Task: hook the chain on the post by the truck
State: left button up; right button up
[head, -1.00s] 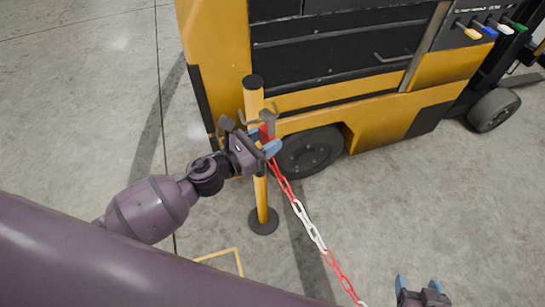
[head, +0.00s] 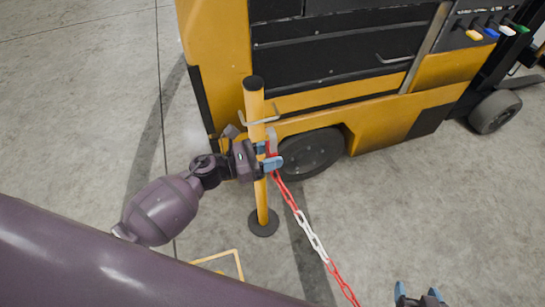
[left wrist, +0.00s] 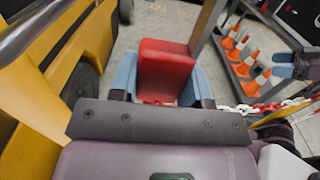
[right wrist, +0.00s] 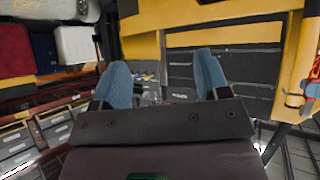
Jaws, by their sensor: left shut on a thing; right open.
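The yellow post (head: 255,101) with a black cap stands upright beside the truck (head: 395,107), with pale wire hooks (head: 243,122) near its top. The red and white chain (head: 311,235) runs from my left gripper (head: 268,158) down to the right. In the left wrist view, that gripper is shut on the chain's red end piece (left wrist: 165,70). A grey hook (head: 272,139) rises above the fingers, close to the post's hooks; I cannot tell whether they touch. My right gripper (head: 418,293) is open and empty at the bottom right.
The truck's wheel (head: 309,152) is just behind the post. The post's round black base (head: 263,222) rests on the concrete floor. A yellow floor marking (head: 228,255) lies in front. Orange cones (left wrist: 246,62) stand on a rack in the left wrist view. Floor to the right is clear.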

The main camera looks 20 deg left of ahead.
pick_arm(q)
jog(key=shift+w+a, duration=0.55)
jog(key=shift+w, duration=0.2)
jog(key=w+a+f+b, duration=0.2)
jog(key=w+a+b, duration=0.1)
jog(key=w, duration=0.1)
jog(key=shift+w+f, duration=0.25)
jog(key=shift+f, duration=0.05)
pick_arm(e)
jog(key=shift+w+a+f, duration=0.1)
jog(key=shift+w+f, duration=0.05)
jog(key=shift+f, duration=1.1)
jog(key=shift+w+r, duration=0.15)
pick_arm(q)
jog(key=o, duration=1.1)
jog(key=shift+c, duration=0.2)
jog(key=shift+o, duration=0.4)
jog(key=shift+a, duration=0.1)
